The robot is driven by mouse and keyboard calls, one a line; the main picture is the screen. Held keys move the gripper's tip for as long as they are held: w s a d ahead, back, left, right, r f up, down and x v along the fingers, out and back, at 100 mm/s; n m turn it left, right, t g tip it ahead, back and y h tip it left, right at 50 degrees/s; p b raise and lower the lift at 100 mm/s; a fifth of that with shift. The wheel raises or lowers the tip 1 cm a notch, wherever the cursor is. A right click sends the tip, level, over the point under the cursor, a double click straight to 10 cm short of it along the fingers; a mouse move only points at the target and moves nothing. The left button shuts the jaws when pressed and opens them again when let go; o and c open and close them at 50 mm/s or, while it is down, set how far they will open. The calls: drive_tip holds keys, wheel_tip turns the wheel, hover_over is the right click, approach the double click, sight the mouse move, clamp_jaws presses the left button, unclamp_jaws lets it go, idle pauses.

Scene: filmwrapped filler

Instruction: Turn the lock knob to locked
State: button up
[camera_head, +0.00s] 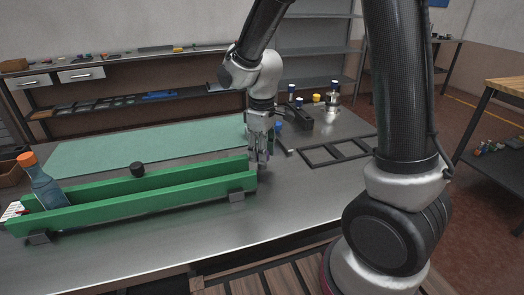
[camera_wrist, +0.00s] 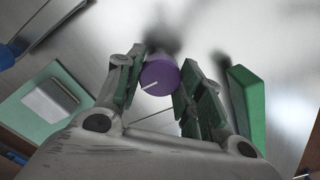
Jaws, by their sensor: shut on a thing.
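The lock knob (camera_wrist: 159,76) is a purple round knob with a short white pointer line on its face. The line slants, running from the middle toward the lower left in the wrist view. My gripper (camera_wrist: 163,68) has one finger on each side of the knob and is shut on it. In the head view my gripper (camera_head: 260,160) points down at the right end of the green rail; the knob does not show clearly there. I see no readable lock marking around the knob.
A long green rail (camera_head: 150,193) lies at the table front. A blue bottle (camera_head: 46,190) with an orange cap stands at its left end. A black cap (camera_head: 137,169) sits behind it. A green mat (camera_head: 130,146) and black frame (camera_head: 335,151) lie flat. Bare metal table is in front.

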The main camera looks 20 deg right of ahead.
idle(0.5)
drive_tip(key=o, duration=1)
drive_tip(key=shift+r, duration=4)
